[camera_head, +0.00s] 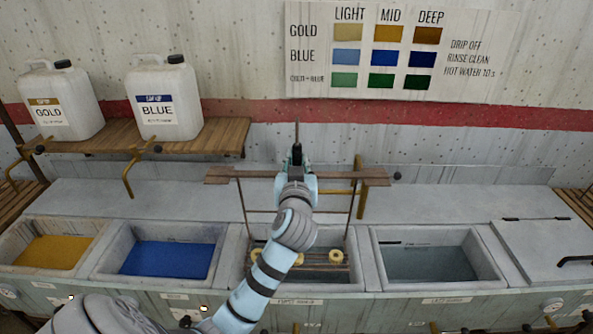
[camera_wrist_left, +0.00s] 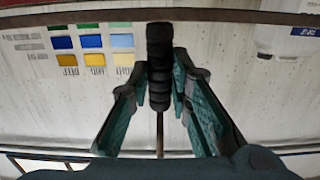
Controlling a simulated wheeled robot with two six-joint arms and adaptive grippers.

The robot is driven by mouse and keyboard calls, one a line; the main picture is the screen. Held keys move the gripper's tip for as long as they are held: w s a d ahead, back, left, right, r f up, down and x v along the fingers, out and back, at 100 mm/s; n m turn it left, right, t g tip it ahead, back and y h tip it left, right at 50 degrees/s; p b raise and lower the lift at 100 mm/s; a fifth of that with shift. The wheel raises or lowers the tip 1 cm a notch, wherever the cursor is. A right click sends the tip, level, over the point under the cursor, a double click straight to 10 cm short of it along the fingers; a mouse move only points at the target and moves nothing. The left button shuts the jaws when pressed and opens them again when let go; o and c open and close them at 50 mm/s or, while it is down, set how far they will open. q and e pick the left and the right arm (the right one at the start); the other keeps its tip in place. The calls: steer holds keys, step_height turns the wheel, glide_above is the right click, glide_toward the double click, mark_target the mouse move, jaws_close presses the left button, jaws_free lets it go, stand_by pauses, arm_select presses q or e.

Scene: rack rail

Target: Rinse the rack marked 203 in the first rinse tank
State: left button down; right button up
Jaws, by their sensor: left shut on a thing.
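My left gripper (camera_head: 297,172) is shut on a black ribbed grip (camera_wrist_left: 160,60), which stands between its fingers (camera_wrist_left: 160,100) in the left wrist view. In the head view the grip belongs to a rack with a brown wooden top bar (camera_head: 226,174) and thin side rods. The rack hangs upright over the first rinse tank (camera_head: 235,275). Its lower part, with pale yellow round pieces (camera_head: 336,257), shows inside the tank opening. I cannot tell how deep it sits. My arm hides part of the rack and tank. No 203 mark is readable. My right gripper is out of view.
Gold (camera_head: 50,252) and blue (camera_head: 168,258) dye tanks stand to the left, the last rinse tank (camera_head: 430,262) to the right, then a lidded tank (camera_head: 545,245). Gold (camera_head: 62,102) and blue (camera_head: 164,98) jugs stand on a wooden shelf (camera_head: 215,136). A colour chart (camera_head: 387,50) hangs behind.

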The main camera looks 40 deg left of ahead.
arm_select(q)
steer(key=b+x, duration=0.1)
steer(key=x, duration=0.4)
steer(key=shift+w+f, duration=0.15)
steer(key=shift+w, duration=0.15)
step_height(320, 180, down, 3)
steer(key=b, duration=0.3)
steer(key=shift+a, duration=0.15)
steer(key=c, duration=2.2)
jaws_free()
steer(key=shift+r, duration=0.4)
steer(key=shift+c, duration=0.2)
steer(key=shift+w, duration=0.1)
jaws_close()
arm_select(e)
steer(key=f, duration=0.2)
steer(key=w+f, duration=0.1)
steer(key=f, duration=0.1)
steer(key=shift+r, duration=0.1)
arm_select(q)
steer(key=shift+s+d+r+p, duration=0.1)
steer(key=shift+s+d+p, duration=0.3)
steer(key=shift+s, duration=0.2)
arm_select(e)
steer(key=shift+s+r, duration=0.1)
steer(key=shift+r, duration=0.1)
